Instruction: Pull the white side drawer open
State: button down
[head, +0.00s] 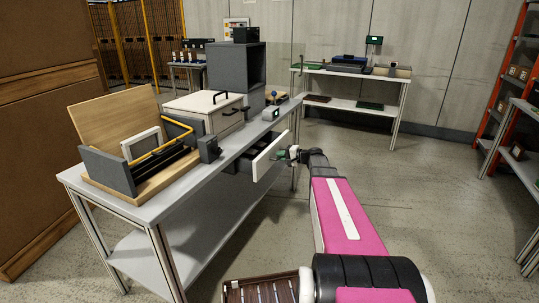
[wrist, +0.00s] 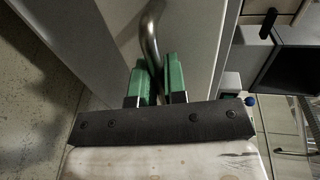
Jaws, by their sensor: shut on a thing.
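The white side drawer (head: 271,155) hangs under the grey table top and stands pulled out from the table, its dark inside partly showing in the head view. Its white front (wrist: 190,45) fills the middle of the wrist view. A curved metal handle (wrist: 150,38) is fixed to that front. My gripper (wrist: 159,80) has green fingers, one on each side of the handle bar, and is shut on it. In the head view my gripper (head: 291,154) is at the drawer's right side, small and partly unclear.
The table (head: 150,207) carries a wooden fixture with a yellow bar (head: 160,145), a white box with a handle (head: 205,108) and a dark grey cabinet (head: 236,75). Open floor (head: 430,190) lies to the right. An orange shelf rack (head: 505,70) stands at the far right.

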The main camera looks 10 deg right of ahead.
jog(key=f+v, duration=0.1)
jog(key=v, duration=0.7)
jog(key=f+v, duration=0.2)
jog(key=v, duration=0.7)
jog(key=shift+s+d+f, duration=0.25)
jog(key=shift+s+d, duration=0.1)
jog(key=shift+d, duration=0.1)
jog(key=c, duration=1.2)
grip_release()
jog(key=shift+d, duration=0.1)
jog(key=v, duration=1)
jog(key=shift+s+d, duration=0.15)
jog(key=shift+d, duration=0.1)
